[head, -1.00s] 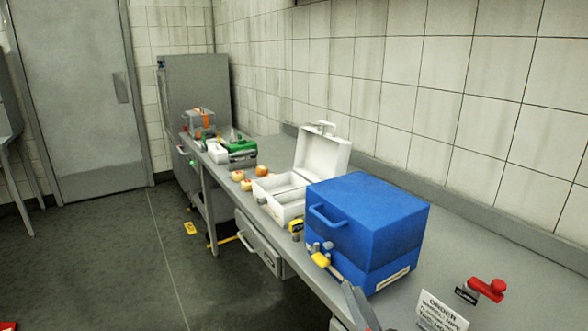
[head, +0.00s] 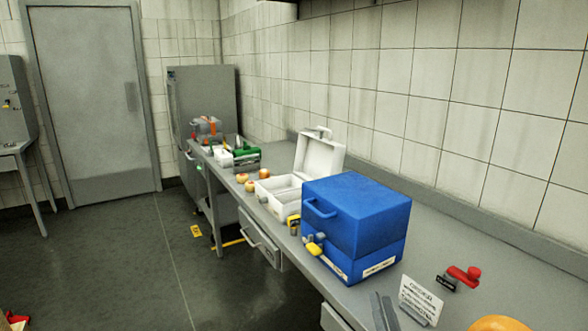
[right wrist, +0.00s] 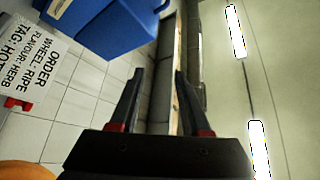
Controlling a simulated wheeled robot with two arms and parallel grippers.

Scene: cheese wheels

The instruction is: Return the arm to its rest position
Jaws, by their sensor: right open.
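My right gripper (head: 385,313) shows at the bottom edge of the head view, its two dark fingers pointing up beside the order card. In the right wrist view my right gripper (right wrist: 156,85) is open, with nothing between its fingers. The rest of the right arm is out of the head view. My left gripper is not in view.
A blue box (head: 355,215) stands on the grey bench, with an open white case (head: 318,155) behind it. The order card (head: 421,300), a red-handled tool (head: 464,275) and an orange round thing (head: 500,324) are nearby.

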